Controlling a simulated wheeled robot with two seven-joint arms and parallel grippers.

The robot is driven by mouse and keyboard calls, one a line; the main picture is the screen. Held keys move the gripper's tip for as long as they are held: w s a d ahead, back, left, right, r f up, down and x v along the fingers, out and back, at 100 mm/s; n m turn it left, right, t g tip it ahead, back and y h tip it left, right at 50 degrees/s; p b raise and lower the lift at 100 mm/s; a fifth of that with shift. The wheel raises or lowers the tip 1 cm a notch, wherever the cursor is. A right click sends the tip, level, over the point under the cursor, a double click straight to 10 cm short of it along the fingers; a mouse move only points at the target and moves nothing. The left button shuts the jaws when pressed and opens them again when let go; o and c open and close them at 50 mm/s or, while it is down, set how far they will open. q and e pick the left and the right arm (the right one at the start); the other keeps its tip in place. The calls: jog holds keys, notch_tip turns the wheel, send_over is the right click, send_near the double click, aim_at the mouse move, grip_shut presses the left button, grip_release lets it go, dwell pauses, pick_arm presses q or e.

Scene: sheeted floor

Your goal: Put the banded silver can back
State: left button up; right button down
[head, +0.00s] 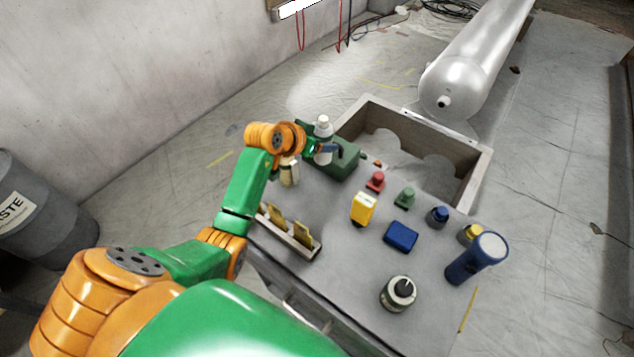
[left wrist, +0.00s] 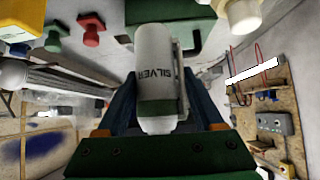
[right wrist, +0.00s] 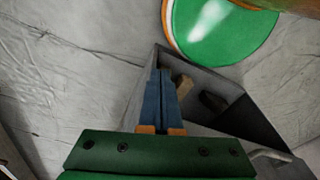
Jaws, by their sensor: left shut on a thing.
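My left gripper (head: 324,149) is shut on a pale can (left wrist: 156,70) marked SILVER, held between the blue fingers in the left wrist view. In the head view this can (head: 323,126) shows as a white body with a narrower cap, at the green box (head: 342,164) on the table's far left. I cannot tell whether it touches the box. A cream can-like object (head: 289,174) stands beside my left forearm. My right gripper (right wrist: 167,98) shows only in the right wrist view, its fingers together and empty, above an open drawer (right wrist: 245,122).
On the grey table (head: 350,285) are a yellow object (head: 362,208), a blue box (head: 401,236), a rack with yellow pieces (head: 290,236), several coloured knob-like pieces, a blue torch-like object (head: 477,257) and a black-topped jar (head: 398,293). A walled tray (head: 480,172) lies behind.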

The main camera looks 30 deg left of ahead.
pick_arm(q)
jog(key=s+f, duration=0.2)
jog(key=s+d+f, duration=0.1)
jog(key=s+f, duration=0.1)
jog(key=s+d+f, duration=0.1)
jog(key=s+f, duration=0.1)
jog(key=f, duration=0.1)
jog(key=shift+d, duration=0.2)
notch_tip(320, 180, down, 3)
jog(key=shift+f, duration=0.1)
jog(key=o, duration=0.8)
jog(key=shift+s, duration=0.1)
pick_arm(e)
jog(key=shift+w+r, duration=0.15)
jog(key=shift+r, duration=0.2)
pick_arm(q)
jog(key=p+v, duration=0.3)
jog(key=v, duration=0.9)
pick_arm(e)
notch_tip(320, 180, up, 3)
jog(key=shift+r, duration=0.1)
